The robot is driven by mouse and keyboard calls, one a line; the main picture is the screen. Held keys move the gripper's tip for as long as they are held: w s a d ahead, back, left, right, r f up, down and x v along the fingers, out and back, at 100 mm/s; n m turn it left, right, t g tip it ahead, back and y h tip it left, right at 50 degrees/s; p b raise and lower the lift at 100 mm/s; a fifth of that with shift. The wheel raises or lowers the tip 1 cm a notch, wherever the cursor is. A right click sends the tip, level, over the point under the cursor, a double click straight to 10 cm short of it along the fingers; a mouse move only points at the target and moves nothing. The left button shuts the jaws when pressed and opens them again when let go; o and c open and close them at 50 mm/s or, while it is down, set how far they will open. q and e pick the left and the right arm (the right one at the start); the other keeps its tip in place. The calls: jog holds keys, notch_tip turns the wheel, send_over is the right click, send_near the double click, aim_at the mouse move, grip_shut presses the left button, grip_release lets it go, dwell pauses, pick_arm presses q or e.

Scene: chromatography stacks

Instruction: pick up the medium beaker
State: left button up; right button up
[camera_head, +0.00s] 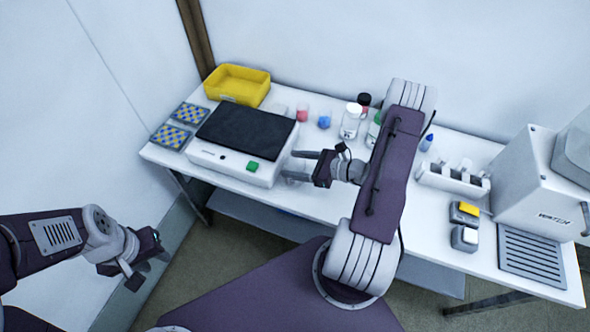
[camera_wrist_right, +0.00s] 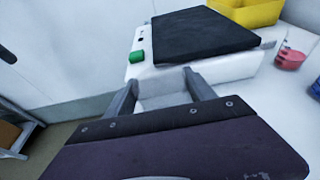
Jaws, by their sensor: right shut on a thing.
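My right gripper (camera_head: 302,166) is at the front right corner of the black-topped device. It is shut on a clear, see-through beaker, the medium beaker (camera_head: 297,169), whose outline is faint. In the right wrist view, the beaker is a pale shape (camera_wrist_right: 162,88) between the two fingers (camera_wrist_right: 160,95). I cannot tell whether its base touches the table. My left gripper (camera_head: 142,270) is low at the left, away from the table. Whether its fingers are open is unclear.
The black-topped device (camera_head: 237,178) stands on the white table, with a yellow bin (camera_head: 238,86) behind it. Small vessels with red (camera_head: 302,114) and blue (camera_head: 324,121) contents and a white-capped bottle (camera_head: 350,122) stand behind my right gripper. A white rack (camera_head: 452,181) is farther right.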

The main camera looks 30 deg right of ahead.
jog(key=w+d+r, duration=0.2)
jog(key=d+r, duration=0.9)
jog(key=shift+w+d, duration=0.2)
jog(key=shift+w, duration=0.1)
